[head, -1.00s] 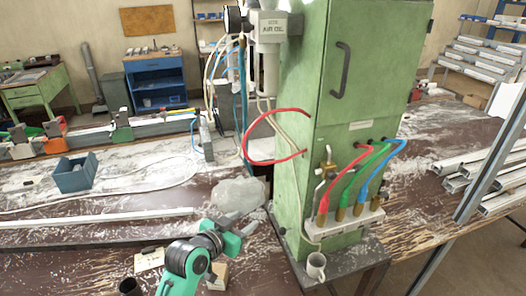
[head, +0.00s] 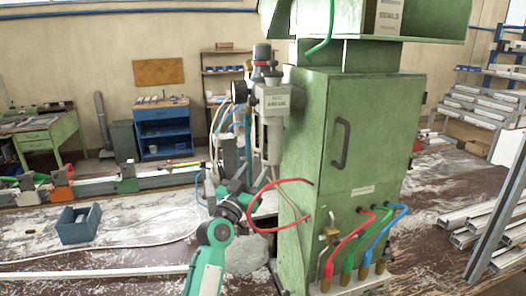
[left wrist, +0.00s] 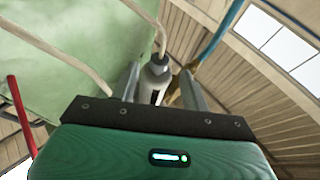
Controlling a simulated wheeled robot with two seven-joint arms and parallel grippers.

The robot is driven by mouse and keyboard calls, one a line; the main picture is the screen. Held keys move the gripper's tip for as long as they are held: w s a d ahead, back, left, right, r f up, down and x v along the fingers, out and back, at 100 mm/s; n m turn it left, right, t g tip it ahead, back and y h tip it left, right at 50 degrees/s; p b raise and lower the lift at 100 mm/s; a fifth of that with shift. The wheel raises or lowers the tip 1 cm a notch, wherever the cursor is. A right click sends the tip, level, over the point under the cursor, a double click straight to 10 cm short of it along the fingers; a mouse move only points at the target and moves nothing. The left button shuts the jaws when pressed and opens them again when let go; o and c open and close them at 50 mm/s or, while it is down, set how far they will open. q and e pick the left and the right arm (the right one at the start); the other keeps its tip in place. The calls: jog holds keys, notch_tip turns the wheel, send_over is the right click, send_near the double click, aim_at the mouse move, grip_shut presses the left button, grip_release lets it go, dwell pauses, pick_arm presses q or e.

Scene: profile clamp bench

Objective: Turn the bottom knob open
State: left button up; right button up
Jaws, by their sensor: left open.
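The air unit (head: 268,98) hangs on the left side of the green cabinet (head: 305,150), with a pale bowl (head: 272,142) below its head. The bottom knob is not clearly made out in the head view. My left gripper (head: 243,180) is below and left of the bowl, pointing up, partly hidden among hoses. In the left wrist view, my open left gripper (left wrist: 163,88) has its two fingers on either side of a grey fitting (left wrist: 155,72) with a dark slot, perhaps the bowl's lower end. I cannot tell whether the fingers touch it. My right gripper is not in view.
A red hose (head: 254,215) loops out from the cabinet close to my left wrist. Pale and blue hoses (head: 222,120) hang beside the air unit. A blue bin (head: 78,224) stands on the bench at left. Red, green and blue hoses (head: 375,235) cross the cabinet's front.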

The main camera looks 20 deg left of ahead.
pick_arm(q)
jog(key=shift+p+x, duration=1.05)
jog(key=shift+x, duration=2.05)
jog(key=c, duration=1)
